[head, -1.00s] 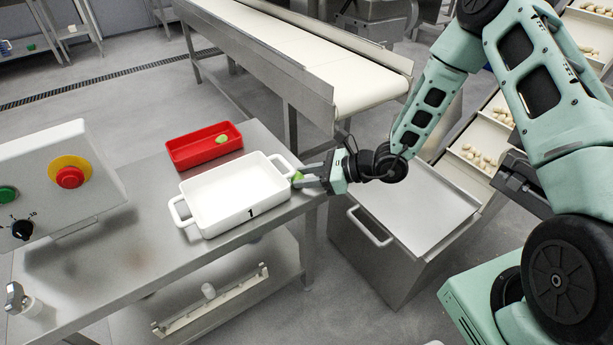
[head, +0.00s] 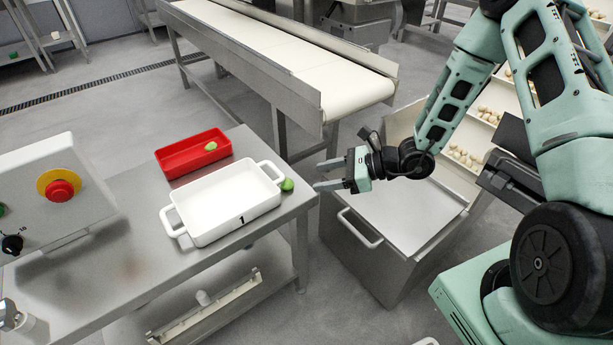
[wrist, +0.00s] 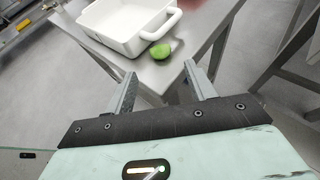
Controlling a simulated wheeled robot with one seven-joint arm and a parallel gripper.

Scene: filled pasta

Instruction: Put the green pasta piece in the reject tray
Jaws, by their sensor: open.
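A green pasta piece (head: 287,185) lies on the steel table at its right end, beside the handle of the white dish; it also shows in the wrist view (wrist: 160,51). The red tray (head: 173,170) stands behind the white dish and holds another green piece (head: 211,146). My gripper (head: 318,174) is open and empty, to the right of the pasta piece, off the table's edge and apart from it. In the wrist view the two fingers (wrist: 162,87) point toward the piece, with a gap between.
The white dish marked 1 (head: 222,207) stands on the steel table (head: 115,270). A control box with a red button (head: 60,190) is at the left. A conveyor (head: 330,85) runs behind. A steel bin (head: 400,225) stands below my gripper.

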